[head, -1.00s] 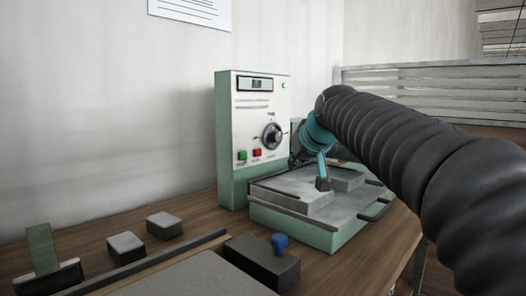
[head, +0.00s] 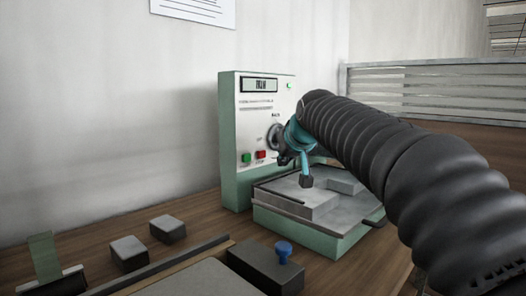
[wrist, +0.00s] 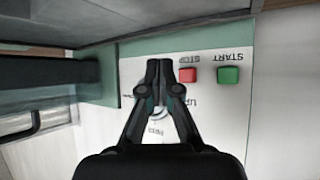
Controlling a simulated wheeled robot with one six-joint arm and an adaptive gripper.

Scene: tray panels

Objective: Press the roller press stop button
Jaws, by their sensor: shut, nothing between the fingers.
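The roller press (head: 236,140) is a green cabinet with a white front panel. Its red stop button (head: 261,154) is low on the panel, right of the green start button (head: 246,158). The wrist view shows the panel upside down, with the red stop button (wrist: 187,75) under the label STOP and the green start button (wrist: 228,76) beside it. My gripper (wrist: 160,66) is shut and empty, its tips just left of the red button in that view. In the head view my gripper (head: 284,158) is at the panel, right of the red button; contact cannot be told.
A round dial (head: 273,135) on the panel is partly behind my gripper. A grey-topped plate unit (head: 300,238) stands in front of the press. A dark box with a blue knob (head: 284,248) and small grey blocks (head: 128,252) are on the wooden table. A slatted rail (head: 430,88) is behind.

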